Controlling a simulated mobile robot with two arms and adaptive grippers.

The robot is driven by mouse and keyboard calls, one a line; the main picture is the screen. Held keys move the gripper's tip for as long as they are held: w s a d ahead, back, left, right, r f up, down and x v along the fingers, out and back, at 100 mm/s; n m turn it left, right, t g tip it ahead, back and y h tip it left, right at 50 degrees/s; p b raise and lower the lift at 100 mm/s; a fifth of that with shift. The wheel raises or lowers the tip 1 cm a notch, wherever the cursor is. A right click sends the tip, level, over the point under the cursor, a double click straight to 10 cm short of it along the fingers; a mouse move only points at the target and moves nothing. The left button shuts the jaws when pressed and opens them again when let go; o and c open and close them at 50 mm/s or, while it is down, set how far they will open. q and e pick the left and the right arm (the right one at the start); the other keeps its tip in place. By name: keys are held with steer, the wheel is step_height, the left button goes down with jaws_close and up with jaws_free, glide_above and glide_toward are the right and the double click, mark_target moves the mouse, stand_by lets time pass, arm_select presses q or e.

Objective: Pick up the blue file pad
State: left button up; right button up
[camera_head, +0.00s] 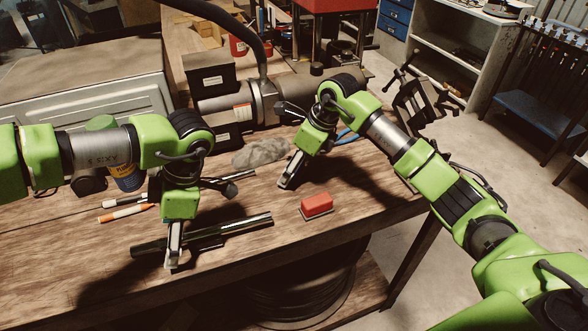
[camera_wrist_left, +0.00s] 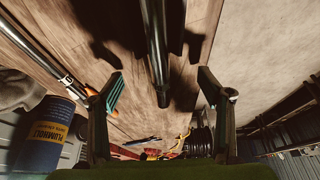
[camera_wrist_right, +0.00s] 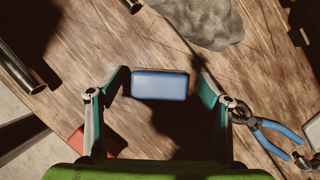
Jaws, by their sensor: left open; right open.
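The blue file pad (camera_wrist_right: 160,85) lies on the wooden bench in the right wrist view. My right gripper (camera_wrist_right: 161,72) is open, with its fingertips to the left and right of the pad; I cannot tell whether they touch it. In the head view my right gripper (camera_head: 288,178) reaches down to the bench, and the pad is not visible there. My left gripper (camera_head: 172,258) is open near the bench's front edge. A dark metal tube (camera_wrist_left: 156,55) shows between its fingers in the left wrist view.
A red block (camera_head: 317,205) lies right of my right gripper. A grey rag (camera_head: 262,152) and blue-handled pliers (camera_wrist_right: 265,135) lie close by. The tube (camera_head: 225,230) lies along the front, with a marker (camera_head: 125,213) behind it. A crimper machine (camera_head: 245,100) stands at the back.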

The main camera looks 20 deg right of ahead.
steer(key=shift+r, duration=0.15)
steer(key=c, duration=1.4)
steer(key=shift+c, duration=0.2)
step_height(320, 180, up, 10)
